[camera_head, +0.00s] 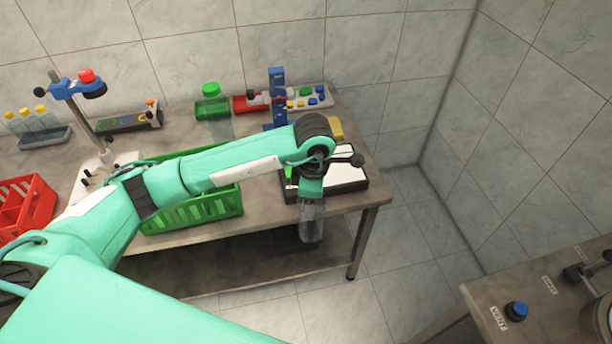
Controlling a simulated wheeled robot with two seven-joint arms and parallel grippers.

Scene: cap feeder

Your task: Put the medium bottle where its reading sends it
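My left arm reaches across the table from the left. Its gripper (311,197) points down in front of the table's right part and appears shut on a clear bottle (311,225). The bottle hangs roughly upright below the fingers, just off the table's front edge. The fingertips are small and partly hidden, and I cannot read the bottle's size. A flat device with a white top and black body (348,182), possibly a scale, lies behind the gripper; no reading is legible. A green crate (195,213) and a red crate (38,208) stand on the table. My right gripper is out of view.
Several yellow-capped bottles (38,124) stand in a rack at the far left. A blue-and-red press-like stand (85,85), a green-capped item (211,89) and a blue post (277,95) line the back. A counter with a blue knob (516,311) is at lower right.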

